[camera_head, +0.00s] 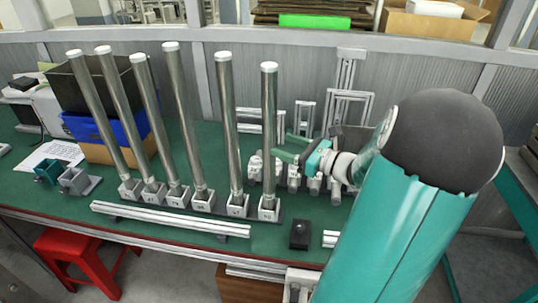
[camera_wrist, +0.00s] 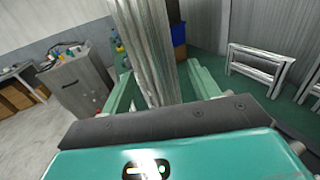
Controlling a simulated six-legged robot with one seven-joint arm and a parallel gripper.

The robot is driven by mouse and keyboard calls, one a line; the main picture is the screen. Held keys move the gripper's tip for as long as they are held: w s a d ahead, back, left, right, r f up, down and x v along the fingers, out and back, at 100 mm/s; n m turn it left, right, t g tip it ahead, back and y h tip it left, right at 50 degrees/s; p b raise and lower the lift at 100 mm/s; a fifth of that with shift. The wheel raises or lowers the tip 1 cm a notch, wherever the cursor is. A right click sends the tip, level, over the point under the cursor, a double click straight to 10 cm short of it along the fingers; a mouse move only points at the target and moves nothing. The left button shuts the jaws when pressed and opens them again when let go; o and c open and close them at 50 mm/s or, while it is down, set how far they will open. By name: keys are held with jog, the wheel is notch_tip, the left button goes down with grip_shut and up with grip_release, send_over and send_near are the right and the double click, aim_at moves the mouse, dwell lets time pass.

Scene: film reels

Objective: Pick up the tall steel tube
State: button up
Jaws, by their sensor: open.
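Several tall steel tubes with white caps stand in a row in pale square bases on the green bench. The rightmost tube (camera_head: 269,120) is the closest to my gripper (camera_head: 284,146), which is just to its right at about mid-height. In the wrist view, a steel tube (camera_wrist: 150,45) rises between the two green fingers of my gripper (camera_wrist: 160,80). The fingers are apart, with a gap visible on the right side. Whether either finger touches the tube is hard to tell. Other tubes may be hidden behind it in that view.
A long aluminium rail (camera_head: 170,219) lies in front of the tube bases. A small black block (camera_head: 300,235) lies near the bench's front edge. A blue bin (camera_head: 105,128) stands behind the left tubes. Aluminium frames (camera_head: 346,105) and several small fittings crowd the area behind my gripper.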

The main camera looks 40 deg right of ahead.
aim_at(264, 137)
jog(key=x, duration=0.8)
jog(key=shift+d+f, duration=0.1)
jog(key=shift+f, duration=0.05)
grip_shut()
